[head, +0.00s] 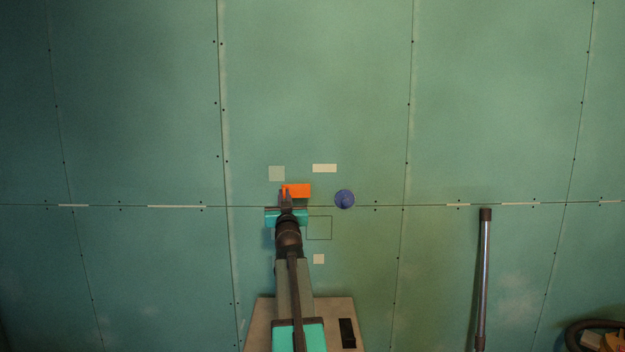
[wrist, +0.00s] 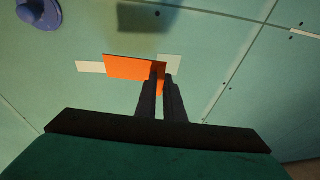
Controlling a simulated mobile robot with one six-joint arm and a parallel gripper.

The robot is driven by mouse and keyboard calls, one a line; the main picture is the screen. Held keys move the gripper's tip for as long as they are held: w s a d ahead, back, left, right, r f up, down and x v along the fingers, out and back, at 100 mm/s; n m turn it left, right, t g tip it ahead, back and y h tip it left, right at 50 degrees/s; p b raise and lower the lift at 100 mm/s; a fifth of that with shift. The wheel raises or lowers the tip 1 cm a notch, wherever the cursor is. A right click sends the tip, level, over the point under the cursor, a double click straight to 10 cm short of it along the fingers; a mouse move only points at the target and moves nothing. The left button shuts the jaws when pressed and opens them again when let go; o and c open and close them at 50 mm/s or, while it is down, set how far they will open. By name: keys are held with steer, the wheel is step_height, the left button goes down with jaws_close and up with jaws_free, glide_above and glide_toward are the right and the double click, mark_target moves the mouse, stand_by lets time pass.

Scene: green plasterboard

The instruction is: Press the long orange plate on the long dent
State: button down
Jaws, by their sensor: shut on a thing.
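The long orange plate (head: 299,190) is held at one end in my gripper (head: 286,189), which is shut on it. In the wrist view the orange plate (wrist: 130,68) stretches left from the fingertips (wrist: 163,76). A long pale patch (head: 324,168), which looks like the long dent, lies on the wall above and right of the plate in the head view. In the wrist view the plate hides part of the long patch, whose left end (wrist: 90,67) sticks out. The gap between plate and wall cannot be judged exactly.
A pale square patch (head: 276,173) is above left of the plate. A blue round knob (head: 344,199) sticks out to the right. An outlined square (head: 319,228) and a small pale square (head: 319,259) are below. A metal tube (head: 485,280) stands at the right.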

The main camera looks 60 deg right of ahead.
steer(key=s+d+r+m+g+h+p, duration=0.1)
steer(key=s+d+r+h+p, duration=0.2)
steer(key=s+d+r, duration=0.2)
steer(key=s+d, duration=0.1)
steer(key=s, duration=0.1)
steer(key=shift+s+d+r, duration=0.25)
steer(key=shift+s+r, duration=0.15)
steer(key=shift+f+b, duration=0.15)
steer(key=shift+b, duration=0.45)
steer(key=shift+w+d+b, duration=0.55)
steer(key=shift+w+d, duration=0.25)
steer(key=shift+d, duration=0.3)
steer(key=shift+w+d+b, duration=0.5)
steer(key=shift+w+d, duration=0.3)
steer(key=shift+d, duration=0.35)
steer(key=shift+w+d+b, duration=0.55)
steer(key=shift+w+d, duration=0.25)
steer(key=shift+d, duration=0.3)
steer(key=shift+w+d, duration=0.1)
steer(key=shift+w, duration=0.05)
steer(key=c, duration=1.8)
jaws_free()
